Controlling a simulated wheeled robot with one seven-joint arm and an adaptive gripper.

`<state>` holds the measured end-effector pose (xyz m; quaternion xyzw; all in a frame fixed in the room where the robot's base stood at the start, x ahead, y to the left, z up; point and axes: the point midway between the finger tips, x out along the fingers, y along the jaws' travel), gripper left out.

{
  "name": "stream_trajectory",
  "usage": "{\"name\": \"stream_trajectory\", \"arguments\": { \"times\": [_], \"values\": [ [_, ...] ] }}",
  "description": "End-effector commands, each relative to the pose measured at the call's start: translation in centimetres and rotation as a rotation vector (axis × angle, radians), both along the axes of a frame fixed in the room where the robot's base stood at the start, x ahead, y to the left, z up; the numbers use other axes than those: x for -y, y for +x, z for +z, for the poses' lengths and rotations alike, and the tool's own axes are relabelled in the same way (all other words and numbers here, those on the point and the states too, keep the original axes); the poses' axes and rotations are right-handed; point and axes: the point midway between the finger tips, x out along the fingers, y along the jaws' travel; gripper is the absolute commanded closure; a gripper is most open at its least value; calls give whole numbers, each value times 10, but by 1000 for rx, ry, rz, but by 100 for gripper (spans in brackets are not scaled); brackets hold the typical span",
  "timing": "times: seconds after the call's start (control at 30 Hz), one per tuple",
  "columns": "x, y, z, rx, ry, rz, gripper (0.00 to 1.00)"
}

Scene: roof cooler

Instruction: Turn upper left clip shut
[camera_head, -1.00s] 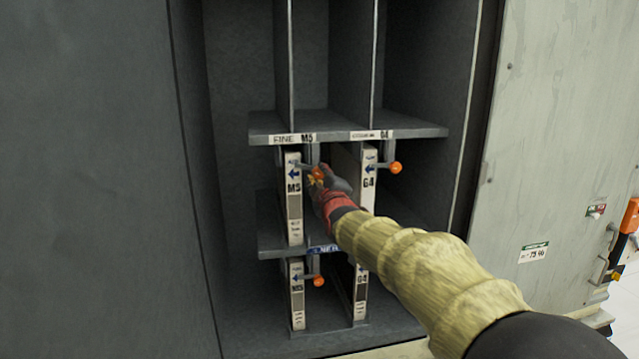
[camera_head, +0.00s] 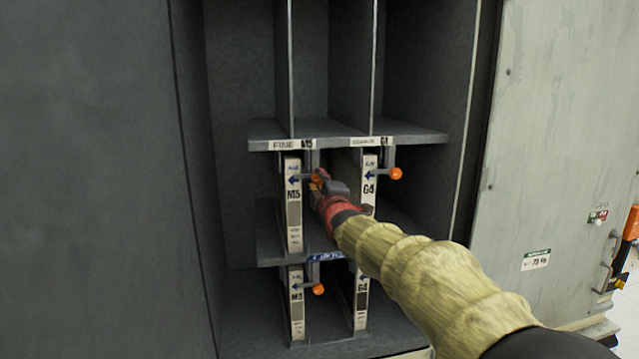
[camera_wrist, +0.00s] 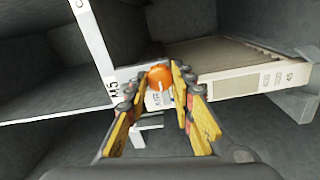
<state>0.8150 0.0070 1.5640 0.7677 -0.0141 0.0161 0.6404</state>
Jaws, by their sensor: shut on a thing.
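The upper left clip's orange knob (camera_head: 316,179) is beside the top of the upper M5 filter (camera_head: 293,205), under the middle shelf edge. In the wrist view the knob (camera_wrist: 159,77) sits between my fingertips. My gripper (camera_head: 321,181) is shut on this knob, reaching in from the lower right. Its yellow-padded fingers (camera_wrist: 160,80) stand on both sides of the knob. The clip's thin lever runs roughly level next to the filter's face; my fingers hide part of it.
The upper right clip (camera_head: 397,174) stands by the G4 filter (camera_head: 369,182), close to my wrist. A lower left clip (camera_head: 318,289) is below. The shelf (camera_head: 430,137) lies just above my gripper, and the cabinet's left wall (camera_head: 188,180) is to the left.

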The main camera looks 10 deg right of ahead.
Motion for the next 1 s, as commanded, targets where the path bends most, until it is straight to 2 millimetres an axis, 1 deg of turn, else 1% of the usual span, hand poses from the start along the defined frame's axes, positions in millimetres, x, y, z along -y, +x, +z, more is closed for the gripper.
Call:
{"name": "stream_trajectory", "arguments": {
  "times": [0.03, 0.07, 0.37, 0.63, 0.77, 0.87, 1.0],
  "values": [
    [-1, 0, -2, -3, 0, 1, 100],
    [-1, 0, -2, -3, 0, 1, 75],
    [0, 0, -1, -1, 1, 0, 58],
    [0, 0, 0, -1, 1, 0, 57],
    [0, -5, 0, 0, 1, 0, 57],
    [0, -15, 0, 0, 1, 0, 57],
    [0, -37, -1, 0, 1, 0, 57]
  ]
}}
